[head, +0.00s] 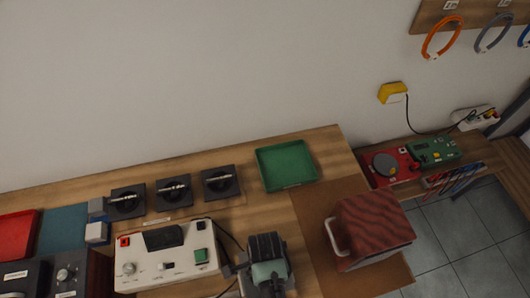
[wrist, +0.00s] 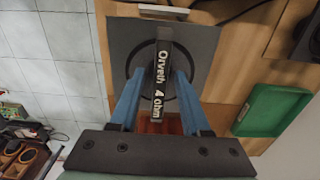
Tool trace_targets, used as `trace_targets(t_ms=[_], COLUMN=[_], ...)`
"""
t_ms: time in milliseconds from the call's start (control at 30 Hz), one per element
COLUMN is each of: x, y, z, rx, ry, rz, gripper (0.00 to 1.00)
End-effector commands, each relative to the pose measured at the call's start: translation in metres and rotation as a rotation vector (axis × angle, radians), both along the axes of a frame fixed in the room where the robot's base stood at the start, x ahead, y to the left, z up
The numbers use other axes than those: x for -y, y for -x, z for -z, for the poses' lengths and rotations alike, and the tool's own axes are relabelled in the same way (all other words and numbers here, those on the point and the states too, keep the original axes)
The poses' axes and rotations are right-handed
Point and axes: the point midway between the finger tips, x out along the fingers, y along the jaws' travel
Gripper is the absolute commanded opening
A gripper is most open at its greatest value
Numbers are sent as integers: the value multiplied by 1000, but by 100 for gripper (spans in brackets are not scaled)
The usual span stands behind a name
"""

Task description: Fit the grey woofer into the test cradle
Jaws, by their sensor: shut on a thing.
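In the wrist view my gripper (wrist: 162,92) has its blue fingers closed on the dark bar of the grey woofer (wrist: 207,42). The bar reads "Orveth 4 ohm". The woofer is a square dark grey plate with a round ring, square-on to the camera. A reddish-brown surface (wrist: 150,126) shows between the fingers below its edge. I cannot tell whether the woofer touches anything beneath. In the head view a red-brown wood-grained box (head: 370,215) with a pale handle stands over the brown mat. The gripper and held woofer are not clear there. I cannot identify the test cradle for certain.
Three dark square units with labelled bars (head: 174,193) stand in a row. The green tray (head: 285,165) looks empty. A white tester (head: 165,262) and a dark clamp-like device (head: 268,262) stand in front. The table's right edge drops to tiled floor (head: 440,285).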

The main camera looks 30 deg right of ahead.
Motion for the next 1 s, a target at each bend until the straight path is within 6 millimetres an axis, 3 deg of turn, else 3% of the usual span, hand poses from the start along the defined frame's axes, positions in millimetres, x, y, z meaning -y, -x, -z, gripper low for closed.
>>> trace_targets(t_ms=[1000], x=[1], y=[-2], z=[31], rx=[4], ry=[1], rz=[0], gripper=[0])
